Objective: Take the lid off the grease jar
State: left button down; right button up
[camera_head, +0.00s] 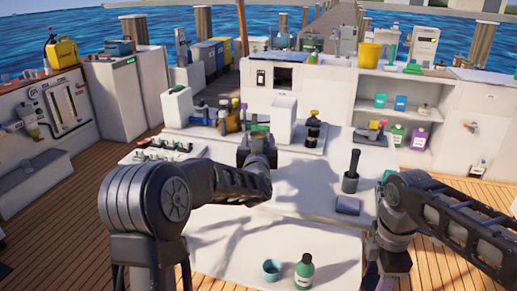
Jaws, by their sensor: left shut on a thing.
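My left gripper (257,150) is over the far left part of the white work surface (305,222), close to several small items. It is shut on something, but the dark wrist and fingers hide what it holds. I cannot clearly make out the grease jar or its lid. A small teal, open-topped container (271,269) stands at the front of the work surface, well apart from the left gripper. I cannot tell whether it is the jar. My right gripper (388,275) hangs low at the bottom right, cut by the frame edge; its finger opening is unclear.
A green bottle with a white label (304,272) stands beside the teal container. A dark upright tool (352,172) and a grey block (347,205) are right of centre. A black-and-yellow part (313,130) and white box (283,118) stand behind. The front middle surface is mostly clear.

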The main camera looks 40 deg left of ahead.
pick_arm(q)
jog(key=shift+f, duration=1.05)
jog(key=shift+f, duration=0.15)
jog(key=shift+c, duration=2.1)
grip_release()
jog(key=shift+r, duration=0.2)
jog(key=v, duration=1.2)
jog(key=shift+f, duration=0.1)
